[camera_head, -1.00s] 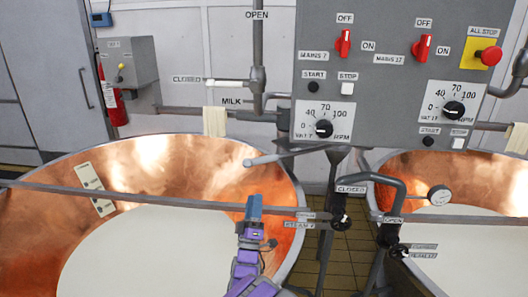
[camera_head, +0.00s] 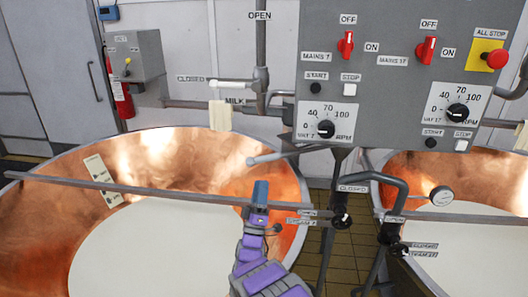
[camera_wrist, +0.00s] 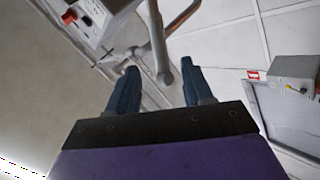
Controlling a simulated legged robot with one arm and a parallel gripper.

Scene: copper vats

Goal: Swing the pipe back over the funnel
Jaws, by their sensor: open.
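A thin grey pipe (camera_head: 275,156) runs left from below the control panel, and its rounded free end hangs over the right part of the left copper vat. A dark, tapered funnel-like piece (camera_head: 338,157) stands at the pipe's right end, under the panel. My gripper (camera_head: 260,188) is open and empty over the left vat, below and slightly right of the pipe's free end. In the wrist view a grey pipe (camera_wrist: 157,45) appears between my two blue fingers (camera_wrist: 160,78), beyond them; I see no contact. The lower part of the funnel is partly hidden.
The left vat (camera_head: 30,205) holds white liquid, and a grey bar (camera_head: 130,188) crosses it. A bent black pipe (camera_head: 402,190) and valve handles stand right of my gripper. The control panel (camera_head: 390,70) hangs above. A second vat (camera_head: 510,190) is at right.

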